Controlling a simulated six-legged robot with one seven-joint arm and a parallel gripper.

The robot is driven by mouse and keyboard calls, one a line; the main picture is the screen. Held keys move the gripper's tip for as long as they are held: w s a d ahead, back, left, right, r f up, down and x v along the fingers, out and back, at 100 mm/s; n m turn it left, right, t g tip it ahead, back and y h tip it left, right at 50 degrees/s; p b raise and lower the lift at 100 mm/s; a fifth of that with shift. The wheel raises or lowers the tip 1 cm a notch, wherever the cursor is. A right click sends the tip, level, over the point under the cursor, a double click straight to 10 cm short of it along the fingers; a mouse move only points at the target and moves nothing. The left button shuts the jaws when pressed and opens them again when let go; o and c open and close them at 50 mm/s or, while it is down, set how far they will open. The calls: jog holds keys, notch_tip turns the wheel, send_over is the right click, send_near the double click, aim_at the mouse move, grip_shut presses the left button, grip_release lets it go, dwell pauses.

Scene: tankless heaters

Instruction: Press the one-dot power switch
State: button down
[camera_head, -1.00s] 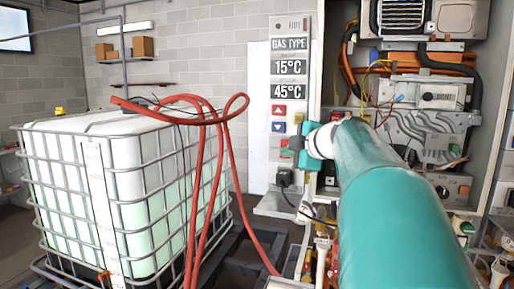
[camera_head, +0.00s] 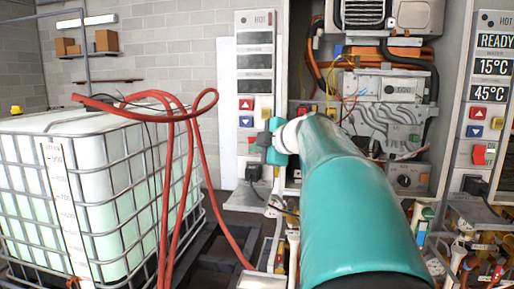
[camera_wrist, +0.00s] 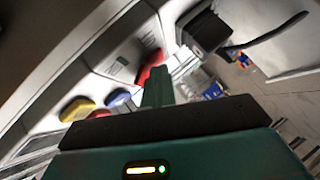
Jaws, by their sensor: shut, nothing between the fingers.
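The left heater's control panel (camera_head: 254,60) has dark, blank displays. Its red power switch (camera_head: 253,141) is partly hidden by my gripper in the head view. In the wrist view the red switch (camera_wrist: 148,72) shows just behind my shut fingers (camera_wrist: 157,88); I cannot tell whether they touch it. My gripper (camera_head: 264,139) is empty, at the lower part of this panel. The right heater's panel (camera_head: 492,100) reads READY, 15°C and 45°C, and has its own red switch (camera_head: 479,155). Dot marks are too small to read.
Red (camera_head: 246,104) and blue (camera_head: 246,121) buttons sit above the left switch, and a black plug (camera_head: 254,172) below it. A caged white tank (camera_head: 90,190) with red hoses (camera_head: 165,150) stands left. Open heater internals (camera_head: 385,90) lie between the panels.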

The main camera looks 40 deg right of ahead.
jog(key=shift+d, duration=0.1)
jog(key=shift+r, duration=0.95)
jog(key=shift+r, duration=0.15)
